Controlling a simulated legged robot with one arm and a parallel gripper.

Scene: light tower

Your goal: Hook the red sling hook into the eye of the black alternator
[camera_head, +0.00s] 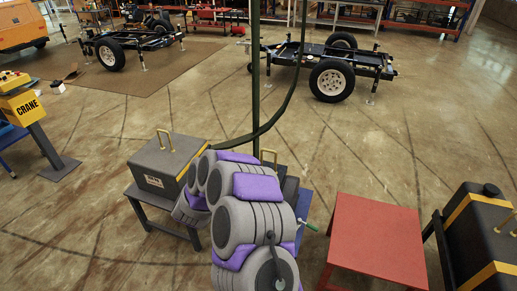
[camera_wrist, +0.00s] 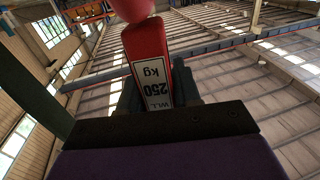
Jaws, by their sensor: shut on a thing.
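The red sling hook (camera_wrist: 147,42) shows in the wrist view, with a white label reading WLL 250 kg. My gripper (camera_wrist: 158,88) is shut on it, with grey fingers on both sides of the labelled part. The upper end of the hook runs out of the picture. In the head view my arm hides the gripper and the hook. A dark box with a brass handle (camera_head: 160,163) stands on a low table left of my arm. I cannot tell which is the alternator, and no eye shows clearly.
A yellow crane control stand (camera_head: 24,108) is at the left. A red table (camera_head: 376,240) and a black tank with yellow bands (camera_head: 480,235) are at the right. A dark green post (camera_head: 255,80) rises behind my arm. Wheeled chassis (camera_head: 330,75) stand farther back, with open floor between.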

